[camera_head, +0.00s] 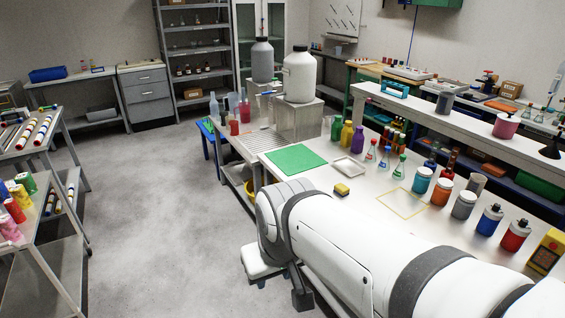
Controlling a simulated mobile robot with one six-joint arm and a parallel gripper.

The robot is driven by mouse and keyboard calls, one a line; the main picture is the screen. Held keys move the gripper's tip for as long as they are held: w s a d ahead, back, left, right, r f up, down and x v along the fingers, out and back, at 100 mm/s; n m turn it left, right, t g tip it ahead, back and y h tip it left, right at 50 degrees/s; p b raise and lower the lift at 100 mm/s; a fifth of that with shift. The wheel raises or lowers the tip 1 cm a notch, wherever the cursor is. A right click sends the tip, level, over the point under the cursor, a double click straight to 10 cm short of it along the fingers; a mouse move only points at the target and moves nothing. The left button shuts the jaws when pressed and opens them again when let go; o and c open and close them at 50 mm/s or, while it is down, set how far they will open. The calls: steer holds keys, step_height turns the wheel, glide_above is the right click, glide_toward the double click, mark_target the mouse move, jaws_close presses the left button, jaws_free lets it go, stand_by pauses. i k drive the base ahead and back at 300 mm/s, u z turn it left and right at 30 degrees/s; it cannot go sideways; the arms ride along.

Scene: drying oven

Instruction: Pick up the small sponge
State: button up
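A small yellow sponge (342,189) with a dark lower layer lies on the white worktop (316,197), close to its front edge. It is just beyond my white arm, which crosses the lower right of the head view. The sponge is uncovered and nothing touches it. My arm's far end bends down out of sight at the front of the table, and I cannot make out my gripper's fingers. A dark part hangs below the arm, but I cannot tell what it is.
A green mat (296,159) and a white tray (349,168) lie beyond the sponge. A yellow square outline (402,203) marks the worktop to its right. Flasks, jars and bottles stand along the back, including a blue-labelled jar (421,180).

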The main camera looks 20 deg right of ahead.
mark_target(341, 190)
steer(key=z, duration=0.05)
steer(key=i, duration=2.95)
steer(key=z, duration=3.35)
